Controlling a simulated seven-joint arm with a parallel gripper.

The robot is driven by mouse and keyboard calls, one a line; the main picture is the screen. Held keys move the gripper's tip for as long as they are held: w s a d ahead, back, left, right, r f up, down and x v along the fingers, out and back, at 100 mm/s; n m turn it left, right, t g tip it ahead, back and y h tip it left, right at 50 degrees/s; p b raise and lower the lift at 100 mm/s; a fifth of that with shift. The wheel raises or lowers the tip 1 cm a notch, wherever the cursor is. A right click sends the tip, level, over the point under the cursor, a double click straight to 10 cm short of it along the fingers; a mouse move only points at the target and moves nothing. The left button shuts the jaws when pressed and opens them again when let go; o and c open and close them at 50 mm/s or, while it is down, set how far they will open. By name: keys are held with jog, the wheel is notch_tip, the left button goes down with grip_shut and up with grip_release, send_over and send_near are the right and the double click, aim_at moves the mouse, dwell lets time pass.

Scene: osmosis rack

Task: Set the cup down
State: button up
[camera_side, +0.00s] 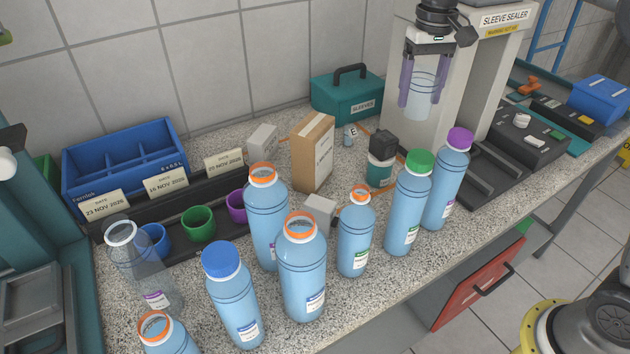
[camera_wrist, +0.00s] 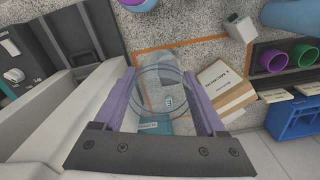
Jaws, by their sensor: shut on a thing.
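A clear, see-through cup (camera_side: 421,84) with thin dark rings is between the purple fingers of my gripper (camera_side: 421,101). The gripper is shut on it and points down. The cup hangs above the counter, in front of the sleeve sealer in the side view. In the wrist view the cup (camera_wrist: 163,88) shows between both fingers of the gripper (camera_wrist: 166,104), and the counter is visible through it. An orange outline (camera_wrist: 180,42) marks a patch of counter below, partly hidden by the gripper and cup.
Tall blue bottles (camera_side: 302,270) line the front. A teal sleeves box (camera_side: 347,97) is behind. The sleeve sealer (camera_side: 478,70) stands right.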

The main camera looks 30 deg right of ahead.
jog(key=w+a+m, duration=0.5)
jog(key=w+a, duration=0.3)
send_over(347, 187)
jog(key=shift+m, duration=0.3)
notch_tip(347, 187, down, 22)
jog(key=shift+f, duration=0.15)
dwell(0.4)
jog(key=shift+f, duration=0.15)
jog(key=o, duration=1)
notch_tip(347, 187, up, 12)
jog(key=shift+r, duration=0.2)
